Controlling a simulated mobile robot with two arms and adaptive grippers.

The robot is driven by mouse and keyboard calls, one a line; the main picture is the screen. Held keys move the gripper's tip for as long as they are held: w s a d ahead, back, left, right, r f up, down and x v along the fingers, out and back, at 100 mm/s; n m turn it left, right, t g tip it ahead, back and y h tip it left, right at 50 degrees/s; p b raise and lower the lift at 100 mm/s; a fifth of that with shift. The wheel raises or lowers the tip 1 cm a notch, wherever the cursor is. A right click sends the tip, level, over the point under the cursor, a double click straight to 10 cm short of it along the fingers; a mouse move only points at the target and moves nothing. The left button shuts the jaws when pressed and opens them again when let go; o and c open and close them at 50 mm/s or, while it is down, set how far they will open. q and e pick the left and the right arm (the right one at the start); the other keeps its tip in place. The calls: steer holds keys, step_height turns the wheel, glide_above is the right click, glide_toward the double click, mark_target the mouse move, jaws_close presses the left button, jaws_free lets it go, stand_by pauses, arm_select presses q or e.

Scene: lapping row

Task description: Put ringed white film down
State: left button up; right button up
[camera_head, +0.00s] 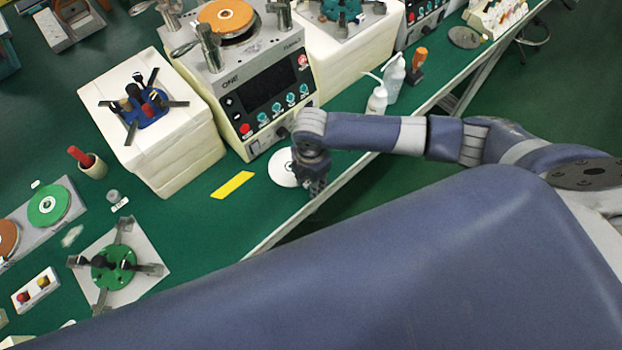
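The ringed white film (280,172) shows as a round white disc near the front edge of the green bench, below the lapping machine. Its right side is hidden behind my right gripper. My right gripper (317,188) points down at the disc's right side, close to the bench edge. Its fingers are small and dark, so I cannot tell whether they are open or shut, or whether they touch the film. I also cannot tell whether the film lies flat on the bench or is held just above it. My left gripper is not in view.
A yellow strip (233,185) lies left of the film. The lapping machine (262,88) stands behind it, and a white block (175,145) to the left. White bottles (377,100) stand behind my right forearm. Bare green bench (215,225) lies front left.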

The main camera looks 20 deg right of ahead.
step_height(320, 180, up, 12)
steer(key=b, duration=0.1)
steer(key=shift+b, duration=0.3)
stand_by(0.4)
